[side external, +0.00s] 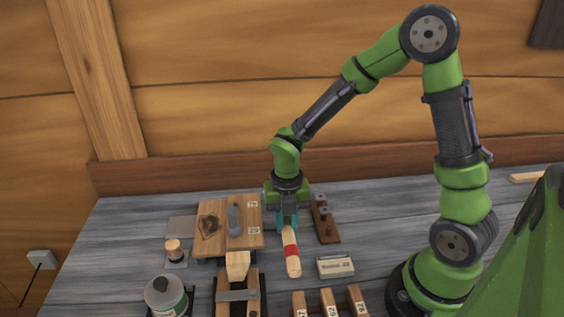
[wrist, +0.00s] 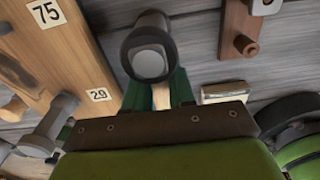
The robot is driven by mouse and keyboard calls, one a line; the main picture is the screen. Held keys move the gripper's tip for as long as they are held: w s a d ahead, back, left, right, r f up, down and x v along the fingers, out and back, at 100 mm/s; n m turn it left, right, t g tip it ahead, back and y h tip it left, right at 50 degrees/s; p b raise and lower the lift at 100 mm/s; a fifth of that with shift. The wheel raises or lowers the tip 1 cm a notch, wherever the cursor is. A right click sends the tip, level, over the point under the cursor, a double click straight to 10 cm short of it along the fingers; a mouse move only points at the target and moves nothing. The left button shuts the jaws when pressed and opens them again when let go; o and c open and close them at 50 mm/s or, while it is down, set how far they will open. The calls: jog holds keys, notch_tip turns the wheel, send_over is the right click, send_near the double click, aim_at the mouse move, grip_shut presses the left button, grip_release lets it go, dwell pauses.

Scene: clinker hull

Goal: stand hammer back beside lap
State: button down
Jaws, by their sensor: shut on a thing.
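The hammer has a pale wooden handle with a red band (side external: 291,252), slanting down and toward the camera from my gripper (side external: 287,218) in the side view. In the wrist view its dark head with a grey face (wrist: 150,62) fills the space ahead of the teal fingers, which are shut on the hammer. The lap appears to be the overlapping wooden planks (side external: 212,238) left of my gripper; they also show in the wrist view (wrist: 75,62) with labels 75 and 29. I cannot tell whether the handle's end touches the bench.
A brown block with pegs (side external: 324,220) stands right of my gripper. A pale labelled box (side external: 335,266) lies in front of it. Bare bench (side external: 385,215) lies to the right.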

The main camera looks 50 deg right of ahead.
jog(key=shift+f, duration=0.4)
jog(key=c, duration=0.9)
grip_release()
jog(key=shift+o, duration=0.2)
jog(key=shift+r, duration=3.95)
